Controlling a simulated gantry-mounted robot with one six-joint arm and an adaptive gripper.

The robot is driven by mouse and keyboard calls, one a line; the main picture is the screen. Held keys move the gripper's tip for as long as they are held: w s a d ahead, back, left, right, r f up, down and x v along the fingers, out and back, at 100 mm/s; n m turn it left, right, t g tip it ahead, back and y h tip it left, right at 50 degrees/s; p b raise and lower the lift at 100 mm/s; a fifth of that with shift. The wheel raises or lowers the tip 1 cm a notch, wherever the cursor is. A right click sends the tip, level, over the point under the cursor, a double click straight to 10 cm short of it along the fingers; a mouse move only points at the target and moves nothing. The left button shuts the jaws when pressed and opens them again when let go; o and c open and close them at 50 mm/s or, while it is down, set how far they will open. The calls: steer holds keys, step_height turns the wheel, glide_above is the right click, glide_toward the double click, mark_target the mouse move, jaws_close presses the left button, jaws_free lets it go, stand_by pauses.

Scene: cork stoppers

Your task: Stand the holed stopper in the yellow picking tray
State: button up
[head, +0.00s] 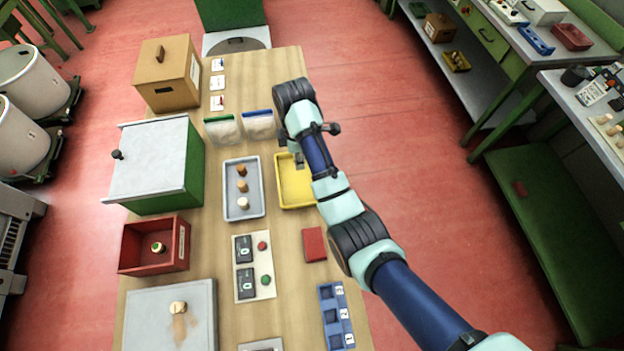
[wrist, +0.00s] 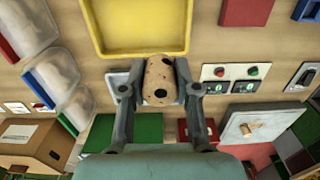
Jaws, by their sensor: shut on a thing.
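The holed stopper (wrist: 161,78) is a tan, speckled cork with dark round holes, clear in the wrist view. My gripper (wrist: 160,88) is shut on it, one finger at each side, and holds it up in the air. The yellow picking tray (wrist: 100,18) shows at the top of the wrist view, beyond the stopper; the part of its floor in view is empty. I cannot make out the held stopper there.
A grey tray (head: 229,213) left of the yellow one holds three stoppers in a column. A red box (head: 312,244) lies in front. A red open bin (head: 128,262) and a green cabinet (head: 195,165) stand at left.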

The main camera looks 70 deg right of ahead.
step_height(320, 180, down, 11)
steer(key=b, duration=1)
steer(key=p, duration=0.1)
glide_above(302, 192)
step_height(302, 192, down, 4)
steer(key=shift+f, duration=0.1)
steer(key=shift+f+b, duration=0.4)
steer(key=shift+f, duration=1.9)
steer(key=shift+f, duration=0.2)
steer(key=o, duration=0.7)
steer(key=shift+o, duration=0.2)
